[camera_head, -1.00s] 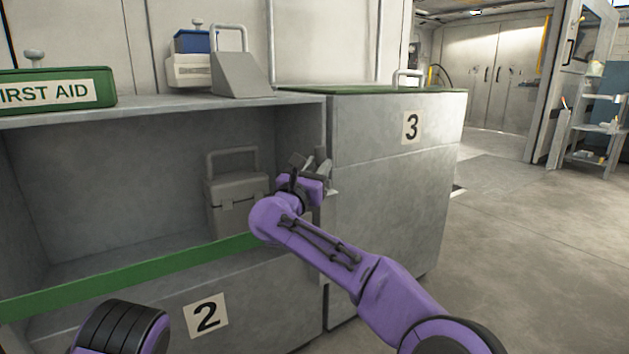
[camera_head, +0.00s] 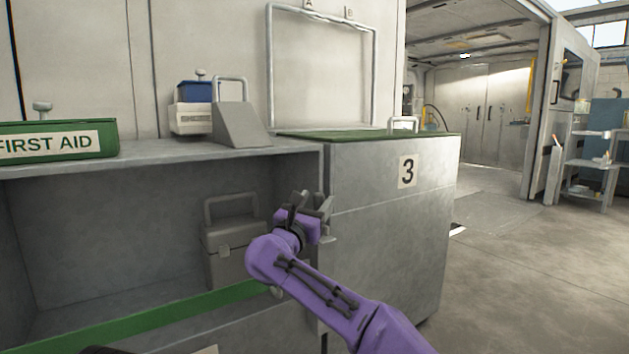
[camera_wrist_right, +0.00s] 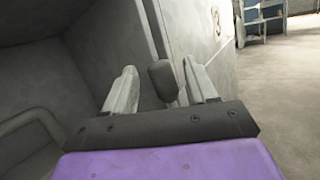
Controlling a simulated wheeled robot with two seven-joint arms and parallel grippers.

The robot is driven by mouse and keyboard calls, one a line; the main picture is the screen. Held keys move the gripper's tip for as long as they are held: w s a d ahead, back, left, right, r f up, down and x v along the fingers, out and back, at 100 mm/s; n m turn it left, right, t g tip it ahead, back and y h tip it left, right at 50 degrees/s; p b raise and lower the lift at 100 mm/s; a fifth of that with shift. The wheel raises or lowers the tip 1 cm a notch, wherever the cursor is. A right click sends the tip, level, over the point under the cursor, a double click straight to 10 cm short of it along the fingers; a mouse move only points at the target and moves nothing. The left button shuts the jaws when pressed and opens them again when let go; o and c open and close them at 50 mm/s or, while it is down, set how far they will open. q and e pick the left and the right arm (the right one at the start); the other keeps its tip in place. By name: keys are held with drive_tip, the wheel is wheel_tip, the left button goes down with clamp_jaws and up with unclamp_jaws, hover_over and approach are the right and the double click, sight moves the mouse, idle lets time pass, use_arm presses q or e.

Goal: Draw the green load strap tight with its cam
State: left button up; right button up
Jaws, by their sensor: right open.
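The green strap (camera_head: 140,324) runs in a straight band across the front of the open bay, from the lower left toward the post beside cabinet 3. My right gripper (camera_head: 311,203) is by that post, above the strap's right end, and is open. In the right wrist view, a dark rounded knob (camera_wrist_right: 162,80) shows between the two fingers (camera_wrist_right: 162,88) of my right gripper, apart from both in the picture. It may be the cam's handle; the rest of the cam is hidden or unclear. My left gripper is not in view.
A grey toolbox (camera_head: 228,250) stands in the bay behind the strap. A green first aid box (camera_head: 60,140) and a grey wedge with a handle (camera_head: 238,125) sit on the shelf above. Cabinet 3 (camera_head: 390,245) stands close on the right. Open floor (camera_head: 520,270) lies beyond.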

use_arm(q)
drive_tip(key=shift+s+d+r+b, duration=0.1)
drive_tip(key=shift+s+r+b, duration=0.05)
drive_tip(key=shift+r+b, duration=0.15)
use_arm(e)
drive_tip(key=shift+s+r, duration=0.35)
drive_tip(key=shift+r, duration=0.25)
drive_tip(key=shift+s+r, duration=0.35)
drive_tip(key=shift+r, duration=0.2)
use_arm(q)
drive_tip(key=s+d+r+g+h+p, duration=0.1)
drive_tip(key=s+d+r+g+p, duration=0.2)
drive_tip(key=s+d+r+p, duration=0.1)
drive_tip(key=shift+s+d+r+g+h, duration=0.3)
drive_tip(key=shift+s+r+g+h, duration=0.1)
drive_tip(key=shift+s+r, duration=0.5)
use_arm(e)
drive_tip(key=s+r, duration=0.8)
drive_tip(key=s, duration=0.4)
drive_tip(key=shift+s+d, duration=0.25)
drive_tip(key=shift+s, duration=0.1)
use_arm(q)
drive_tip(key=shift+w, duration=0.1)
